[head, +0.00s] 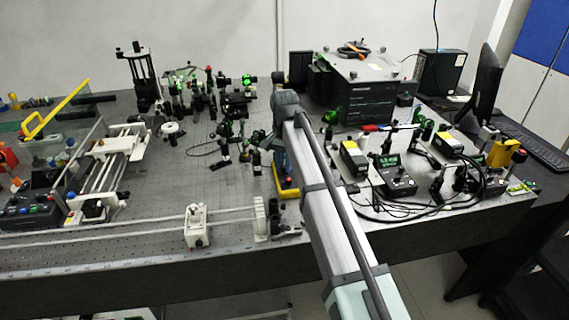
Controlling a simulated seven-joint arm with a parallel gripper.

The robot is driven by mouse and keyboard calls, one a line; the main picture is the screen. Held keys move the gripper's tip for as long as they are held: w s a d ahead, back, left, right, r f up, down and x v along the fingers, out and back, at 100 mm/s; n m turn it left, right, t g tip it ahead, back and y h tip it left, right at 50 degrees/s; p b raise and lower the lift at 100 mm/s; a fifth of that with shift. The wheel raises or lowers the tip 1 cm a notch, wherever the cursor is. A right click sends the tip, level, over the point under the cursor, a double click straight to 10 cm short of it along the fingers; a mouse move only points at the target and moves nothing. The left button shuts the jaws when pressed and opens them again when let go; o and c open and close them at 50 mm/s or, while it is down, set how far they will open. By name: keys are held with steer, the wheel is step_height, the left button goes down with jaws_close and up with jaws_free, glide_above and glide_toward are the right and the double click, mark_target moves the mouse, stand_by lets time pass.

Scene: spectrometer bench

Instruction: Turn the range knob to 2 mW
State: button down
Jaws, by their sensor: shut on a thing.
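A meter with a yellow rim and a blue face (281,172) lies on the bench, left of my forearm and partly covered by it. Its range knob and scale cannot be made out. My arm reaches in from the bottom middle and bends down at the wrist. My gripper (268,142) is small and dark there, at the far end of the meter. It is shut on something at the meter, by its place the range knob. The fingertips and the pointer setting are too hidden to read.
A black control box (398,183) with a green display and cables stands to the right. Optics mounts (225,150) stand close on the left. A large black instrument (368,92) is behind. The bench is bare at left middle (190,183).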

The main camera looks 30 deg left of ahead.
steer(key=shift+n, duration=0.5)
steer(key=n, duration=1.4)
steer(key=shift+n, duration=2.5)
steer(key=c, duration=1)
jaws_free()
steer(key=shift+c, duration=0.2)
